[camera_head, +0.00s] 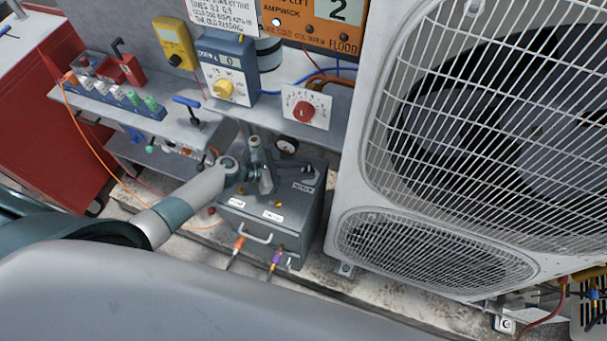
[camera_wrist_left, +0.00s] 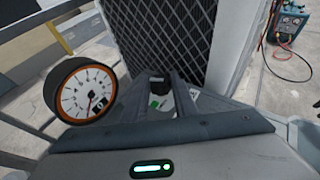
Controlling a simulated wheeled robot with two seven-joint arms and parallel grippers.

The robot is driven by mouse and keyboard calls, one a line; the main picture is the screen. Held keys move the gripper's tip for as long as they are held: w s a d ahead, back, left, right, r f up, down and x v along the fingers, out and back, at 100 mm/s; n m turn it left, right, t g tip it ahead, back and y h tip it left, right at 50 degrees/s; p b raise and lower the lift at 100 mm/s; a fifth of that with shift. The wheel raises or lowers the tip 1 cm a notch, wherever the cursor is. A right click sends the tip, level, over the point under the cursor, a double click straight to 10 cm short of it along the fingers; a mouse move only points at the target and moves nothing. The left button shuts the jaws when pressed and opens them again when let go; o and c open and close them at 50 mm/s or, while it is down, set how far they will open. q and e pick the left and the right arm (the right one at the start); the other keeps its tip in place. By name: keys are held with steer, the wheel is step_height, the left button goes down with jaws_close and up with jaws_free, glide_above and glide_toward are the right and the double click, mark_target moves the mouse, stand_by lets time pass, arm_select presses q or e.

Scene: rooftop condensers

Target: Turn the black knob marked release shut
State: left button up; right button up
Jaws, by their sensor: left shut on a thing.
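My left gripper (camera_head: 264,182) reaches in from the left over the grey metal box (camera_head: 308,212), its fingers pointing down at the box's top. In the left wrist view the two fingers (camera_wrist_left: 162,90) are closed together around a small dark thing, which I take to be the black knob (camera_wrist_left: 160,84). Most of the knob is hidden by the fingers, and its marking cannot be read. A pale plate with a green mark (camera_wrist_left: 156,103) shows between the fingers. My right gripper is not in view.
A round gauge with an orange rim (camera_wrist_left: 88,97) stands close beside the left gripper. A white panel with a red knob (camera_head: 304,111) is behind the box. A large condenser (camera_head: 357,120) blocks the right. A shelf with valves and meters (camera_head: 180,125) lies to the left.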

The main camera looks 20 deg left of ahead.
arm_select(q)
steer(key=shift+w+a+m+g+h+b, duration=0.1)
steer(key=shift+m+g+h+b, duration=0.2)
steer(key=shift+m+g+b, duration=0.2)
steer(key=o, duration=1)
steer(key=shift+o, duration=0.2)
steer(key=b+v, duration=0.3)
steer(key=v, duration=1.4)
steer(key=shift+b, duration=0.3)
steer(key=shift+a, duration=0.1)
